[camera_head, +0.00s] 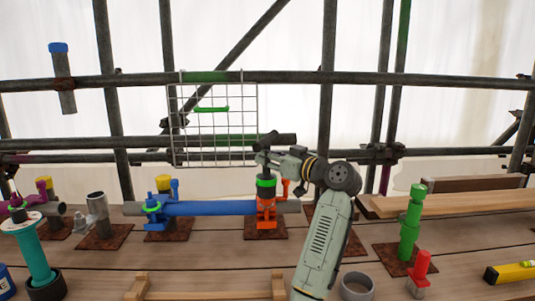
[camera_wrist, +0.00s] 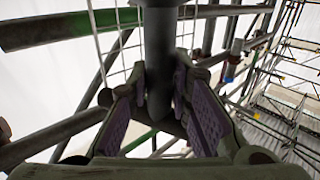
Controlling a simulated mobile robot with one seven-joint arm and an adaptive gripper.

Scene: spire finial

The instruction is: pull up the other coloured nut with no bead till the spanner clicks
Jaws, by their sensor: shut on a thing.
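My gripper (camera_head: 264,157) is above the orange fitting (camera_head: 266,208) at the right end of a blue tube (camera_head: 210,208). In the wrist view my gripper (camera_wrist: 168,115) has its purple-padded fingers on either side of a dark grey upright shaft (camera_wrist: 160,45), and is shut on it. This looks like the spanner, but its head and lower end are hard to make out. A dark and green collar (camera_head: 266,184) sits on top of the orange fitting, just below my gripper. A yellow-topped fitting (camera_head: 163,183) is at the tube's left end. I cannot make out any bead.
A wire grid panel (camera_head: 215,125) hangs behind, left of my gripper, with scaffold tubes (camera_head: 410,79) crossing at the back. A green stepped post (camera_head: 411,220) and a red fitting (camera_head: 420,270) stand right. A grey ring (camera_head: 357,286) and wooden cradle (camera_head: 205,284) are in front.

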